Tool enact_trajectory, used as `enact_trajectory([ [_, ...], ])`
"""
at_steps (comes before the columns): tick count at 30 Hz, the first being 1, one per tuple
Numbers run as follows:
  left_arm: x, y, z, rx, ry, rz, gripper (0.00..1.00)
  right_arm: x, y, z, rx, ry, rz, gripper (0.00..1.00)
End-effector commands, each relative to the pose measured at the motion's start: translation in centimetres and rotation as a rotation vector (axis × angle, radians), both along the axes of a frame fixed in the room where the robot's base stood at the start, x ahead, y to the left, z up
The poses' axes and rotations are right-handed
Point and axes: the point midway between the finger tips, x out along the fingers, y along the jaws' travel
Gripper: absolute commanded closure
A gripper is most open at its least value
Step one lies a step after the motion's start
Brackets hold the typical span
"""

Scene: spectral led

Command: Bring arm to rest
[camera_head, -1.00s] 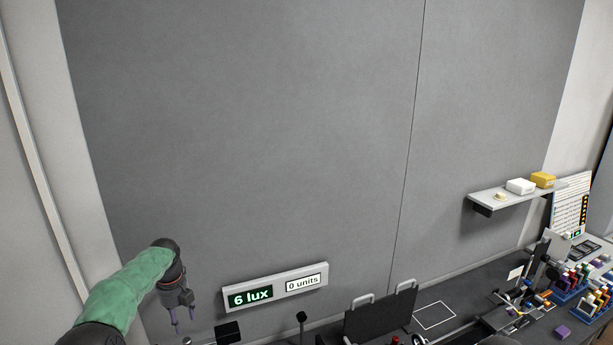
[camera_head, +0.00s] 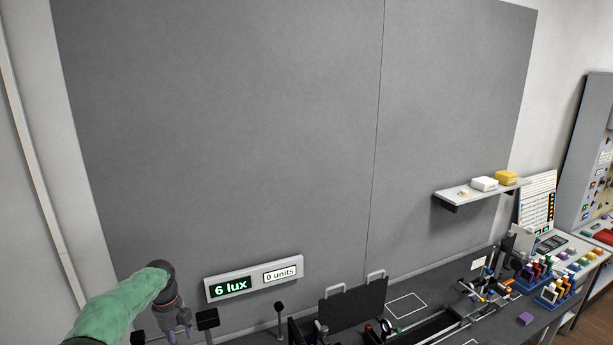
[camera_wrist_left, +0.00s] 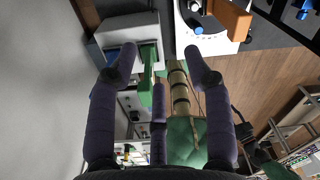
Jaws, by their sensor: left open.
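My left arm, in a green sleeve, comes in at the lower left of the head view. My left gripper (camera_head: 172,328) points downward near the left end of the bench, and the frame's lower edge partly cuts it off. In the left wrist view the left gripper (camera_wrist_left: 160,62) shows its purple fingers spread wide. Nothing is held between them. Green and tan parts lie behind the gap between the fingers. My right gripper is not in either view.
A display (camera_head: 254,279) reading "6 lux" and "0 units" is on the grey wall panel. A black plate (camera_head: 352,305) stands upright on the dark bench. A shelf (camera_head: 462,194) holds small boxes. Blue racks (camera_head: 557,292) stand at the right.

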Motion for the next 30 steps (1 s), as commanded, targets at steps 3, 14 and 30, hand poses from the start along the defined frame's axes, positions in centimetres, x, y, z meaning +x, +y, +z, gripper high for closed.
enact_trajectory([
  [3, -0.2, -1.3, -2.0, -0.020, 0.003, 0.067, 0.50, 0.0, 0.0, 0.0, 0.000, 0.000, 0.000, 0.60],
  [14, -2.6, -7.5, -10.7, -0.112, 0.025, 0.436, 0.50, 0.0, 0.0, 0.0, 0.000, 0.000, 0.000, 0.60],
  [30, -19.2, -22.2, -25.6, -0.259, 0.269, 1.606, 0.50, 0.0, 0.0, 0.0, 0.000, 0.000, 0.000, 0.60],
])
